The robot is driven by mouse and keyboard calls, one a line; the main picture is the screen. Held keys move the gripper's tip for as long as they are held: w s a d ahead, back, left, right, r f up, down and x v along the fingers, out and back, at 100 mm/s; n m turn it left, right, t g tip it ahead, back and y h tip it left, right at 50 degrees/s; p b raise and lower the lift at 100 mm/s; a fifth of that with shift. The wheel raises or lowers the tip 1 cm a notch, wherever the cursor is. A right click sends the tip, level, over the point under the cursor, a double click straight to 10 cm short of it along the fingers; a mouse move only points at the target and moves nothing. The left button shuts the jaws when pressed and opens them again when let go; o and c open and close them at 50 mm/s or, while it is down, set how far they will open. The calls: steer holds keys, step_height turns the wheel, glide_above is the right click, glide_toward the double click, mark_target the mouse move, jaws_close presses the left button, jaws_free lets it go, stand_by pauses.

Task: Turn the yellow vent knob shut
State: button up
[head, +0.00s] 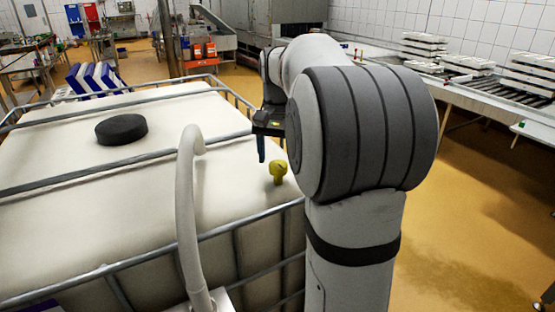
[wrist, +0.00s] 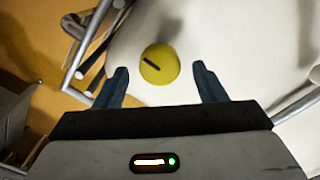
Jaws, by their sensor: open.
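The yellow vent knob (head: 278,172) stands on the right part of the white tank top (head: 70,220) in the head view. In the wrist view the knob (wrist: 160,65) is a round yellow disc with a dark bar mark slanting down to the right. My gripper (wrist: 160,85) is open and empty, with its two blue-grey fingers apart on either side of the knob, a little short of it in the picture. In the head view my gripper (head: 262,148) is above and left of the knob, partly hidden by my arm. I see no contact with the knob.
A metal cage with grey bars (head: 110,168) surrounds the tank. A black round cap (head: 121,129) sits on the tank top, and a pale curved hose (head: 186,215) rises in front. White moulds (head: 465,65) lie on a bench at the right. The ochre floor (head: 470,200) is open there.

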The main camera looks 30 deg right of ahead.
mark_target(278, 164)
step_height(278, 164, up, 6)
steer(key=shift+r, duration=0.2)
stand_by(0.5)
